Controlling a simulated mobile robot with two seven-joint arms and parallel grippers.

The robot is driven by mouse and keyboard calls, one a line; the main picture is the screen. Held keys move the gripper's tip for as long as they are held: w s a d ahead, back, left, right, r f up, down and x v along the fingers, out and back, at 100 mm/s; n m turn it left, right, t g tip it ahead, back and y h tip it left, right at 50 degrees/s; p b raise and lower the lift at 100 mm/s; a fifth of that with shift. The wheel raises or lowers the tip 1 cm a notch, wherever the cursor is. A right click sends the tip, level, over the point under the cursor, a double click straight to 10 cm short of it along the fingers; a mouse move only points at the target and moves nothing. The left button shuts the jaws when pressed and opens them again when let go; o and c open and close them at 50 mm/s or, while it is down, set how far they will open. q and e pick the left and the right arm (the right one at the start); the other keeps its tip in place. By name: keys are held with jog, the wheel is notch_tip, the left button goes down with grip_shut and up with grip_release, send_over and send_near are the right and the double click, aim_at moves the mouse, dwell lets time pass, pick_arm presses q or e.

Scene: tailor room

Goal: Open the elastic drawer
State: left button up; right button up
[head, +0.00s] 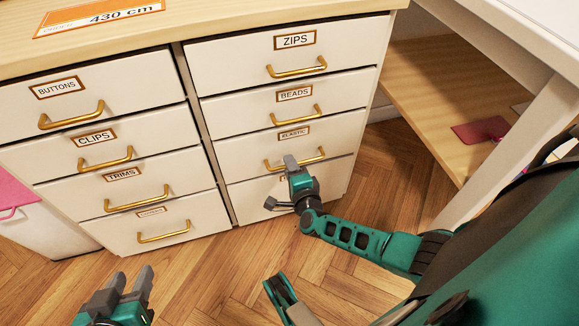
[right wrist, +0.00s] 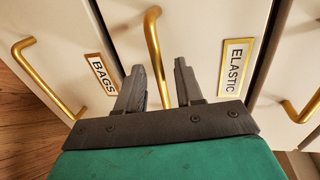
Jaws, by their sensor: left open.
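The elastic drawer (head: 338,129) is the third white drawer down in the right column. It looks flush with its neighbours, and its label also shows in the right wrist view (right wrist: 234,68). Its brass handle (head: 312,157) is partly covered by my right gripper (head: 289,161). In the right wrist view, the handle (right wrist: 154,45) runs between the two fingers of my right gripper (right wrist: 160,84), with a gap on each side. The right gripper looks open. My left gripper (head: 131,283) is open and empty, low over the floor at the lower left.
The beads drawer (head: 240,122) is above and the bags drawer (right wrist: 82,45) is below. A wooden shelf (head: 425,90) and a white table leg (head: 500,150) stand on the right, near my right arm. The wooden floor (head: 225,285) in front is clear.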

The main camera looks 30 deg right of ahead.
jog(key=shift+c, duration=0.5)
grip_shut()
dwell(0.8)
